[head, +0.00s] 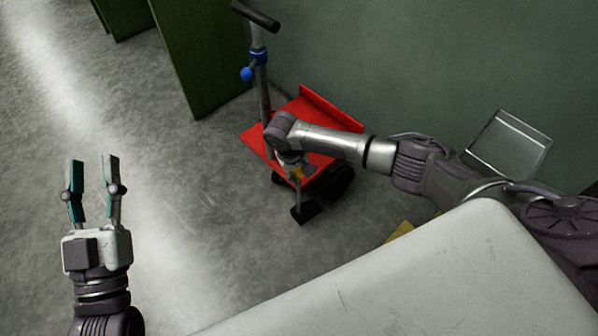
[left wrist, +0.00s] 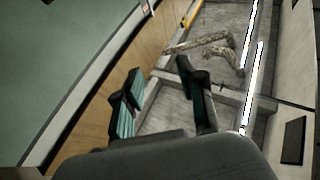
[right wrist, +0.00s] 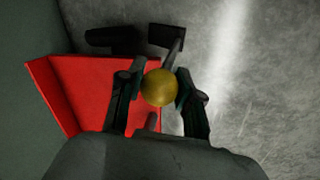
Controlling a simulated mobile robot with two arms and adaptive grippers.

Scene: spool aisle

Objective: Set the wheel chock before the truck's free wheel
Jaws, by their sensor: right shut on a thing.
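The red truck (head: 312,112) stands against the green wall, with a dark upright handle post (head: 262,85). A black wheel (head: 340,181) shows at its near right edge, and it also shows in the right wrist view (right wrist: 112,38). The wheel chock is a black block (head: 304,213) on a grey rod topped by a yellow ball knob (right wrist: 160,87). My right gripper (right wrist: 160,78) is shut on the knob. The block is near the wheel with a visible gap; I cannot tell if it touches the floor. My left gripper (head: 92,160) is open and empty, far left.
Green panels (head: 200,55) stand at the back left of the truck. A grey metal-framed plate (head: 510,145) is at the right by the wall. A yellow patch (head: 400,231) shows near my right arm. The grey floor (head: 185,180) between my grippers is clear.

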